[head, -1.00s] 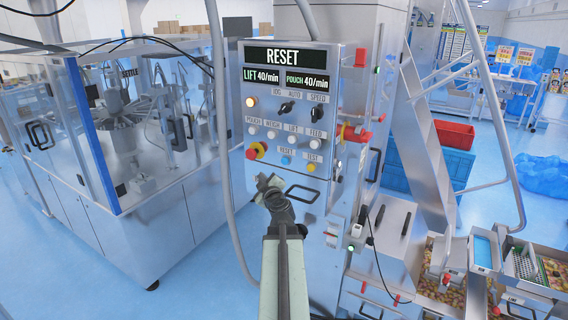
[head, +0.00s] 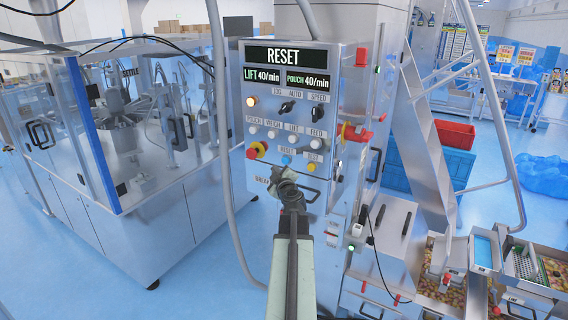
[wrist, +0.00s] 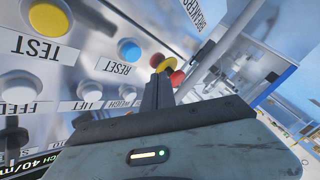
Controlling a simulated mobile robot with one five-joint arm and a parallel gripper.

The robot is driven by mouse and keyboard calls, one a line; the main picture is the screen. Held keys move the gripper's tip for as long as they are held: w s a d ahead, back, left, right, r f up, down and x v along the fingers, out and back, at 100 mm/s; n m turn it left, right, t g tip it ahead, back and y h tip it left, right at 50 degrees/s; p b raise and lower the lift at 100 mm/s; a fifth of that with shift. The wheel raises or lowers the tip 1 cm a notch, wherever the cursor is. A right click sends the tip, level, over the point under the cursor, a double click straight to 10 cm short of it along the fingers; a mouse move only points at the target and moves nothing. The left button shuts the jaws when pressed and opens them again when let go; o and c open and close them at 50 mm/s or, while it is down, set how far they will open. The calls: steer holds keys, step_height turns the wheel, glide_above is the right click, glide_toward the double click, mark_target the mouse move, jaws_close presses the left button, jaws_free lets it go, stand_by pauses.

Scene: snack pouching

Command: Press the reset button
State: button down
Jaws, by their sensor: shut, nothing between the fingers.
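In the wrist view, where the panel appears upside down, the blue button (wrist: 129,50) is left of and beyond my fingertips. My gripper (head: 279,172) is shut and empty, just below the button in the head view. The wrist view shows its closed fingers (wrist: 157,82) close to the red-and-yellow emergency stop (wrist: 167,65). Whether the fingers touch the panel cannot be told. The panel display (head: 282,55) reads RESET.
A yellow TEST button (head: 314,171) is right of the blue button, and the red-and-yellow emergency stop (head: 256,151) is left of it. White buttons and black knobs sit above. A grey hose (head: 222,130) hangs along the panel's left side.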

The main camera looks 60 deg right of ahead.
steer(key=shift+d, duration=1.95)
stand_by(0.4)
steer(key=shift+d, duration=0.4)
steer(key=shift+d, duration=0.5)
stand_by(0.5)
stand_by(0.3)
steer(key=shift+a, duration=0.9)
steer(key=a, duration=0.5)
